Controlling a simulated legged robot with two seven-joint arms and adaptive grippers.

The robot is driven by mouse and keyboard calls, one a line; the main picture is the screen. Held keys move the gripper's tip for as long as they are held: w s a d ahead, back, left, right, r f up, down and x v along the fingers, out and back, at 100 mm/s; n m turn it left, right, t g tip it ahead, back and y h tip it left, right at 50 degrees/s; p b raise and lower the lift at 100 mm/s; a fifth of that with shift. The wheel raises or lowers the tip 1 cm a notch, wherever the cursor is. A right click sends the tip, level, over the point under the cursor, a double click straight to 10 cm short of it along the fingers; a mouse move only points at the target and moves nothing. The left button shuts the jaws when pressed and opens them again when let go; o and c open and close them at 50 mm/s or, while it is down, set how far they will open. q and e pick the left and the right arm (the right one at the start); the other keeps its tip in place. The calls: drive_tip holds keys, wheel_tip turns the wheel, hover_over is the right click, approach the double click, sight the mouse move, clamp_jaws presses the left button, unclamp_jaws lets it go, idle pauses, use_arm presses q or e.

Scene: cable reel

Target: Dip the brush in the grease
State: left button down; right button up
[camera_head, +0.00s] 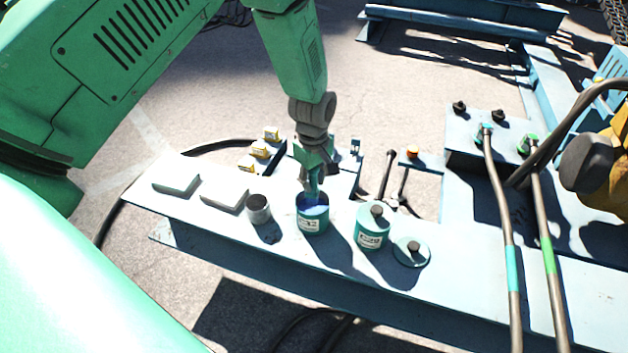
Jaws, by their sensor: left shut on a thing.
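An open teal can (312,222) with a pale label stands on the light blue bench; its inside looks dark blue, and I take it for the grease can. My left gripper (314,176) points down right above this can. It is shut on a thin green thing, likely the brush (313,190), whose lower end reaches into the can's mouth. The bristles are hidden, and I cannot tell how deep they sit. My right gripper is not in view.
A lidded teal can (370,230) and a loose round lid (411,252) stand to the right. A small dark-topped jar (258,209) and two pale blocks (224,195) are to the left. Two cables (502,220) cross the bench (470,290) at right.

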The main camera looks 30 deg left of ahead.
use_arm(q)
drive_tip(key=shift+r+p, duration=1.85)
drive_tip(key=shift+r, duration=0.3)
